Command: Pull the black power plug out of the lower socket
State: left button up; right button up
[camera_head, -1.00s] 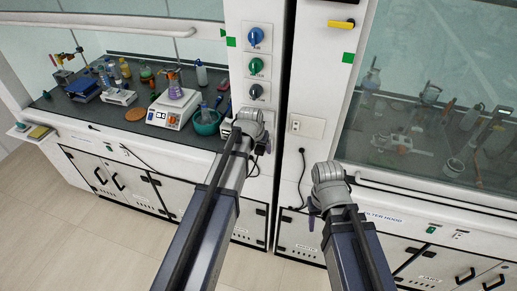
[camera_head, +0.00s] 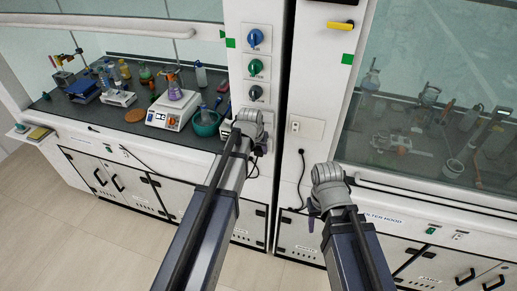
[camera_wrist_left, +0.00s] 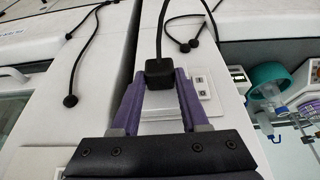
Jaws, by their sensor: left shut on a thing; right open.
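In the left wrist view my left gripper (camera_wrist_left: 159,84), with purple fingers, is shut on the black power plug (camera_wrist_left: 158,70). A black cable runs from the plug to the picture's top edge. The white socket plate (camera_wrist_left: 172,127) is behind the fingers, with small openings beside them. I cannot tell whether the plug's pins are in the lower socket. In the head view my left wrist hides the plug and most of that plate on the left white column. My right gripper (camera_head: 313,208) is open in front of the right cabinet, its fingers mostly hidden by its wrist.
Coloured knobs (camera_head: 257,65) are above my left wrist. Loose black cables hang nearby.

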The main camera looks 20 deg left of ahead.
pick_arm(q)
grip_shut()
jog(key=shift+s, duration=0.15)
jog(key=shift+s, duration=1.5)
jog(key=shift+s+a, duration=0.1)
jog(key=shift+s, duration=1.4)
jog(key=shift+s, duration=1.5)
